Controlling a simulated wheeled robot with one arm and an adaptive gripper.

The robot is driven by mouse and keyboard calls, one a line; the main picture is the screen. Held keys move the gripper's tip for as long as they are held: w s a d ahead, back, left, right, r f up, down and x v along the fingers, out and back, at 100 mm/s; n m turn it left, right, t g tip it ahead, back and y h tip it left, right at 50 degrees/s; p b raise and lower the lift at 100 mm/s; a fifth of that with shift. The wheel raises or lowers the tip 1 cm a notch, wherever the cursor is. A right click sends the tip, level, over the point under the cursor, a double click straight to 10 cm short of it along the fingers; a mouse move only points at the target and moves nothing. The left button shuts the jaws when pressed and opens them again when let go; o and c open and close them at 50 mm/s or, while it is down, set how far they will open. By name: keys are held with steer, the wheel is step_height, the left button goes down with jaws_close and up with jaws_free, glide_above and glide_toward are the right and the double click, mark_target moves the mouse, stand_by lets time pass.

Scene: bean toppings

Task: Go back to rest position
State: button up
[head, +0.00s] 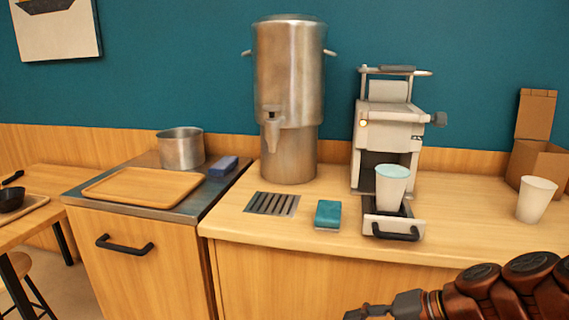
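My gripper (372,311) shows at the bottom edge of the head view, in front of the counter and below the machine's drawer. Its fingertips are partly cut off by the frame, so I cannot tell whether it is open or shut. No object shows in it. My copper-coloured arm reaches in from the lower right corner. A white cup with a pale teal top (391,184) stands upright on the pulled-out drawer (394,228) of the grey machine (390,125).
On the counter (462,240) stand a metal urn (288,100), a drain grate (272,204), a teal sponge (328,214), a white cup (536,199) and an open cardboard box (540,165). At left are a pot (181,148), a wooden board (143,189) and a blue sponge (223,166).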

steer(key=s+a+f+n+g+h, duration=0.2)
steer(key=s+f+n+g+h, duration=0.25)
steer(key=s, duration=0.55)
steer(key=s+d+f+n+g+h, duration=0.1)
steer(key=s+d+f+g+h, duration=0.1)
steer(key=s+d+h, duration=0.4)
steer(key=s+r+p, duration=0.3)
steer(key=r+p, duration=1.9)
steer(key=r, duration=0.1)
steer(key=shift+r+t+y, duration=0.25)
steer(key=shift+t+y, duration=0.1)
steer(key=shift+y, duration=0.1)
